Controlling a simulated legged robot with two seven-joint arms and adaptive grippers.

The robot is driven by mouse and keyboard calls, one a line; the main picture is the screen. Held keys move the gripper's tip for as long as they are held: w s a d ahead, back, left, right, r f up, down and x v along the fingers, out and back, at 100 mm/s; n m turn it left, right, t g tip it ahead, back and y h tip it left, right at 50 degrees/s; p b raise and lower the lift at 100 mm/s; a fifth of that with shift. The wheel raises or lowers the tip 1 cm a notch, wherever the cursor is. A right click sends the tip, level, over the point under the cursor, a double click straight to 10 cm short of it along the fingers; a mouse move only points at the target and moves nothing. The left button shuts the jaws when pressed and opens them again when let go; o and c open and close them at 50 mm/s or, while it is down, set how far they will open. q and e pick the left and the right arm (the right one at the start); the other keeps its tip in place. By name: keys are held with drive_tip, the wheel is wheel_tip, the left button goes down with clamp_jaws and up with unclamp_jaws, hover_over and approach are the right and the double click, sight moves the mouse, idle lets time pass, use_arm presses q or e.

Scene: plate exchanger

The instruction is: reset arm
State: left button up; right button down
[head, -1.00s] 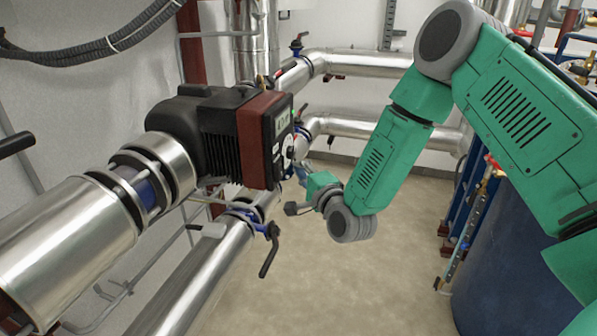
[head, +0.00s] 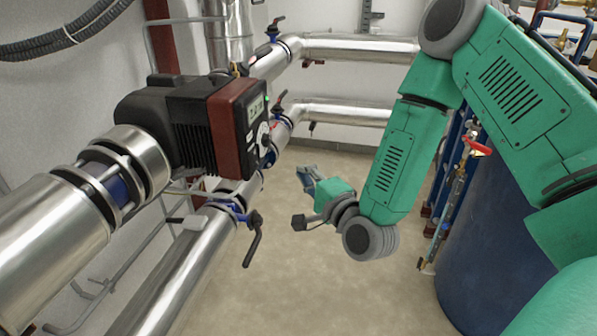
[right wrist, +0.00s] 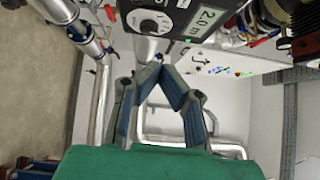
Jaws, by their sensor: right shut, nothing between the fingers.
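My right arm (head: 400,160) is green with grey joints and comes in from the upper right in the head view. Its gripper (head: 306,178) hangs over the bare floor, to the right of the pump and apart from it. In the right wrist view the gripper (right wrist: 158,72) has its fingertips together, with nothing between them. The pump (head: 232,125), with a dark red and black housing and a small display, sits on the silver pipe at the left. Its dial and display (right wrist: 175,20) show at the top of the right wrist view. My left gripper is not seen.
Silver insulated pipes (head: 350,47) run along the back wall. A lower pipe (head: 190,265) with a black-handled valve (head: 253,240) runs along the left. A dark blue tank (head: 490,230) and a red-handled valve (head: 477,147) stand at the right. The middle floor (head: 310,285) is clear.

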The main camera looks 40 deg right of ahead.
drive_tip(key=s+a+f+n+g+y, duration=0.1)
drive_tip(key=s+a+f+n+g, duration=0.4)
drive_tip(key=f, duration=0.5)
drive_tip(key=s+a+f+n+g+y, duration=0.25)
drive_tip(key=s+f+n+g, duration=0.3)
drive_tip(key=f, duration=0.35)
drive_tip(key=s+f+n+g, duration=0.2)
drive_tip(key=s+n, duration=0.1)
drive_tip(key=s, duration=0.3)
drive_tip(key=s+f+n+g+h, duration=0.1)
drive_tip(key=s+f+n+g, duration=0.2)
drive_tip(key=s, duration=0.4)
drive_tip(key=s+a+f+n+g+h, duration=0.1)
drive_tip(key=s+f+n+g, duration=0.1)
drive_tip(key=s, duration=0.4)
drive_tip(key=shift+s+f+n, duration=0.25)
drive_tip(key=shift+f+n, duration=0.25)
drive_tip(key=shift+n, duration=0.25)
drive_tip(key=shift+d+f, duration=0.1)
drive_tip(key=shift+d, duration=0.1)
drive_tip(key=shift+a, duration=0.1)
